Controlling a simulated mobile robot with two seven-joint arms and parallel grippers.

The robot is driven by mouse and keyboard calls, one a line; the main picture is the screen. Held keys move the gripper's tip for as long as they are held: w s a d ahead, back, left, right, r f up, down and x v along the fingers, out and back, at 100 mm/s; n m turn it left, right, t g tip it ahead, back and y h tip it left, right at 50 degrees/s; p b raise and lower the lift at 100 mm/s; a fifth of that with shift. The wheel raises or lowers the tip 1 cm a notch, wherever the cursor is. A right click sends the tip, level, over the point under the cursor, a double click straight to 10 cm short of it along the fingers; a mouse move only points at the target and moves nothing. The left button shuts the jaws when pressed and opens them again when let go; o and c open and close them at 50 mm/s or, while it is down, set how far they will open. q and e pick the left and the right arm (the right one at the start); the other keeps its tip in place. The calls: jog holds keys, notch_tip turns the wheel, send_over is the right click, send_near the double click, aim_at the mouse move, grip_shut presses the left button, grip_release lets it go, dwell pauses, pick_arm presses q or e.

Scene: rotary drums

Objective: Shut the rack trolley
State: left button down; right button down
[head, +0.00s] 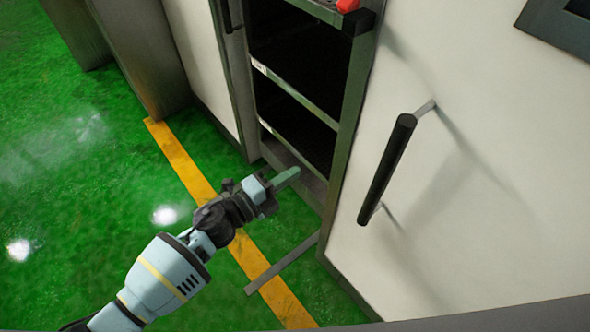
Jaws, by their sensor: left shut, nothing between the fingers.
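The rack trolley (297,93) shows at the top middle of the head view as a dark metal frame with dark shelves and pale shelf edges. It stands in an opening between pale panels, with a black corner piece and a red part (347,5) at its top right. My left gripper (288,178) is shut and empty, its fingertips in front of the lower part of the opening. I cannot tell whether the fingertips touch anything. My right gripper is not in view.
A pale door panel (480,130) with a black bar handle (388,168) stands on the right. A yellow line (183,163) crosses the green floor (70,170). A grey bar (283,264) lies low near the panel's foot.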

pick_arm(q)
jog(key=shift+s, duration=0.1)
